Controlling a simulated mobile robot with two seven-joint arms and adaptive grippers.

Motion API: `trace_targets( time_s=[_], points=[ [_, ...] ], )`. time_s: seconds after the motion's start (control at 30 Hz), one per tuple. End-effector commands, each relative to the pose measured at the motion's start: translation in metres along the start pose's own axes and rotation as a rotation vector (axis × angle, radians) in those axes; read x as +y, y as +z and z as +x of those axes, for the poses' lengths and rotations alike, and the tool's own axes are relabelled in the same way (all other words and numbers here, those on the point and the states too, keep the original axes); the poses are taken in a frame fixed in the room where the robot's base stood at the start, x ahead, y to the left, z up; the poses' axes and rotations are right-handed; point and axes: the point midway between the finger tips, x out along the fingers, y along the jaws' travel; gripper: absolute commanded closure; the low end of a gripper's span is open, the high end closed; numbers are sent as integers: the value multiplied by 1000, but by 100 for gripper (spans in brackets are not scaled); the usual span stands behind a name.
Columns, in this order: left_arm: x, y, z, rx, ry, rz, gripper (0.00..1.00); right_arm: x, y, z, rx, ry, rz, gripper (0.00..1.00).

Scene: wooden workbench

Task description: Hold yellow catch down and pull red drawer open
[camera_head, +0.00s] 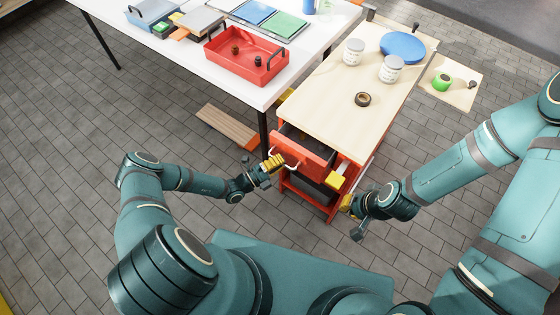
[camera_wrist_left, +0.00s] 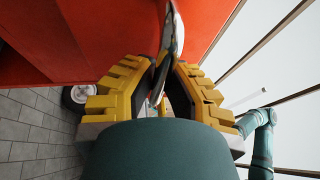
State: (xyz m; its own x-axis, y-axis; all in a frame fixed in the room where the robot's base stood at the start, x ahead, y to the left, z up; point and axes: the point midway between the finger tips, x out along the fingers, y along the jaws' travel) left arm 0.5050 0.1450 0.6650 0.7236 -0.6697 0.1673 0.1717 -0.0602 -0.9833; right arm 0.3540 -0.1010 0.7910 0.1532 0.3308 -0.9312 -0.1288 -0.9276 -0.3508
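The red drawer (camera_head: 304,155) stands partly open at the front of the workbench, with its dark inside showing behind the front panel. The yellow catch (camera_head: 336,180) is on the cabinet front, right of the drawer. My right gripper (camera_head: 347,202) is just below and right of the catch; I cannot tell whether they touch or how far its fingers are apart.
The wooden bench top (camera_head: 340,95) holds two jars, a blue disc (camera_head: 402,46) and a dark ring (camera_head: 362,99). A white table (camera_head: 190,58) with a red tray (camera_head: 246,66) adjoins at left. A board (camera_head: 228,127) lies on the floor. Floor before the drawer is clear.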

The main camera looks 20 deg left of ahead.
Motion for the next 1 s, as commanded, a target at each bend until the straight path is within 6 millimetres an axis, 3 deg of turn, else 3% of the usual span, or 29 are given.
trace_targets(
  time_s=[0.27, 0.7, 0.83, 1.0],
  points=[
    [-2, -3, -9, 1, 1, 0, 100, 0, 0, -1, 0, 0, 0, 100],
    [-22, -46, -115, 1, 1, 1, 100, -1, -1, -2, 2, 0, 1, 100],
    [-25, -53, -130, 0, 0, 0, 100, 0, 0, -1, 1, 0, 0, 100],
    [-27, -55, -133, 1, -2, 0, 100, 0, 0, -1, 1, 0, 0, 100]
  ],
)
